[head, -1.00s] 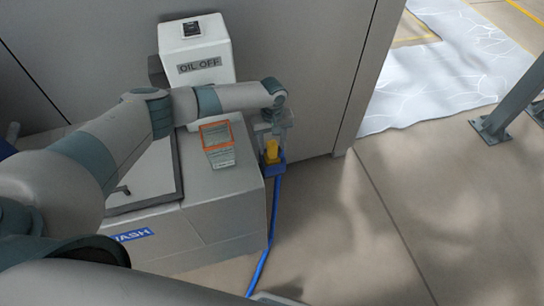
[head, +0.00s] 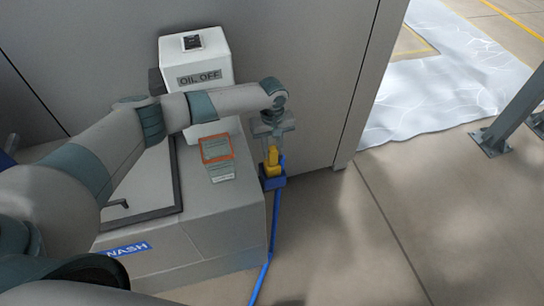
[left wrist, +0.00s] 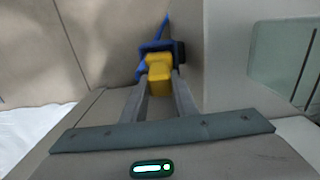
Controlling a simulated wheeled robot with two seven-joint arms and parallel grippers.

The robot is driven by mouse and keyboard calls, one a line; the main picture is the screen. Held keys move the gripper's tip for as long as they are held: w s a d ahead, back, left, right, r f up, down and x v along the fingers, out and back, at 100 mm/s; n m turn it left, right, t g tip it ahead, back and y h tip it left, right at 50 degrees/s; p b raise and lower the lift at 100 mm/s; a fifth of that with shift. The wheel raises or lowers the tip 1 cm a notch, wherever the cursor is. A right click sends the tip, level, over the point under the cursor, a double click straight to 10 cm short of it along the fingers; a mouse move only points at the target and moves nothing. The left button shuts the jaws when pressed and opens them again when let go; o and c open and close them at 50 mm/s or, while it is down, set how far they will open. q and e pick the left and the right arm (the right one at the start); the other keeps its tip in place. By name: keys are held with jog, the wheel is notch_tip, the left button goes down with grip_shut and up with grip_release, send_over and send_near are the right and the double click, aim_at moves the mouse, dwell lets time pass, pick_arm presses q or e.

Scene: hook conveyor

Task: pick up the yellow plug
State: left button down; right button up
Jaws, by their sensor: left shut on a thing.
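The yellow plug (head: 272,160) stands upright at the blue holder (head: 273,182) beside the right side of the grey wash cabinet. My left gripper (head: 271,149) reaches down over the plug from above. In the left wrist view, its two fingers (left wrist: 159,92) are shut on the sides of the yellow plug (left wrist: 159,72). The blue holder (left wrist: 160,47) is just beyond the plug, and I cannot tell if the plug is still seated in it. My right gripper is in neither view.
A blue hose (head: 268,240) runs from the holder down to the floor. The wash cabinet (head: 215,215) carries an orange-rimmed container (head: 217,158), with a white OIL OFF box (head: 196,60) behind. A grey wall (head: 290,60) stands behind the gripper.

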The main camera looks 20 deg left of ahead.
pick_arm(q)
notch_tip(320, 180, up, 6)
jog(key=shift+f+b, duration=0.15)
jog(key=shift+b, duration=0.45)
